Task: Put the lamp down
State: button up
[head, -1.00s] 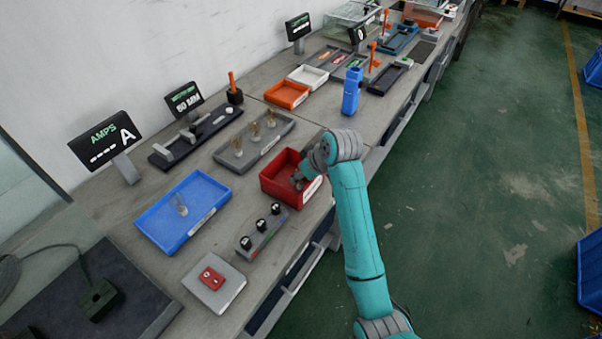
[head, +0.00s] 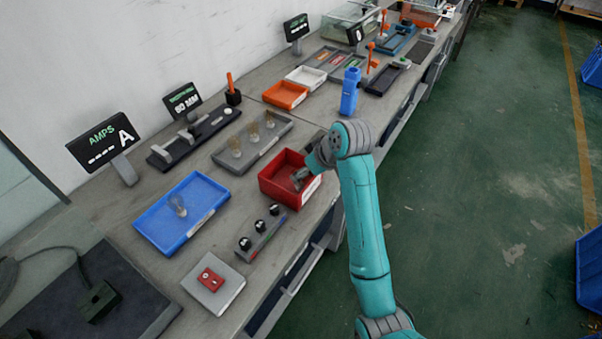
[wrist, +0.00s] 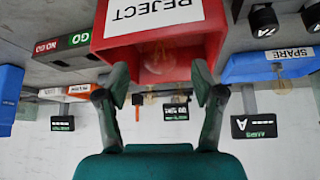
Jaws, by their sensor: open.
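My gripper (wrist: 161,82) is open, its two fingers spread apart in the wrist view. In the head view my gripper (head: 299,179) is at the red bin (head: 272,193), with its fingertips over or inside the opening. The bin carries a REJECT label in the wrist view, where its red wall (wrist: 218,45) is close to the fingers. A faint clear glass lamp (wrist: 157,58) shows against the bin's red inside, between and beyond the fingers. It does not appear to be gripped. In the head view I cannot make out this lamp.
A blue tray (head: 143,226), labelled SPARE in the wrist view, holds one lamp (head: 178,206). A grey rack (head: 224,160) holds several lamps. A block with black knobs (head: 262,236) stands in front of the bin. A blue upright device (head: 350,92) stands behind my arm.

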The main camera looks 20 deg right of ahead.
jog(key=v, duration=0.7)
jog(key=shift+r, duration=0.15)
